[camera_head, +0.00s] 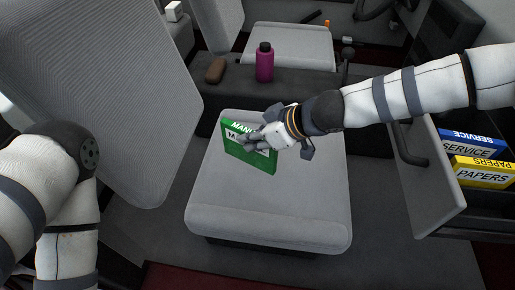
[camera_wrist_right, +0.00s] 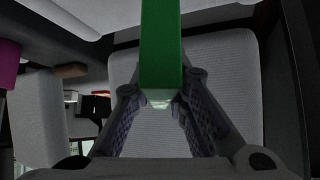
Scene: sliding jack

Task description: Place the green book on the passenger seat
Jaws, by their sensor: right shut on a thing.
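The green book (camera_head: 258,158), with "MANU" lettering visible, is over the grey cushion of the near seat (camera_head: 310,208) in the head view. My right gripper (camera_head: 262,140) is shut on its upper edge and partly covers the cover. In the right wrist view the green book (camera_wrist_right: 161,45) stands between the two fingers of the right gripper (camera_wrist_right: 160,100), with the grey seat cushion (camera_wrist_right: 225,75) beyond. I cannot tell whether the book's lower edge touches the cushion. My left gripper is out of view; only the left arm shows.
An open compartment door (camera_head: 430,195) stands at the right, with a blue service book (camera_head: 470,145) and yellow papers (camera_head: 483,172) behind it. A magenta bottle (camera_head: 265,63) and brown object (camera_head: 215,70) are on the dark console. The seat's front is clear.

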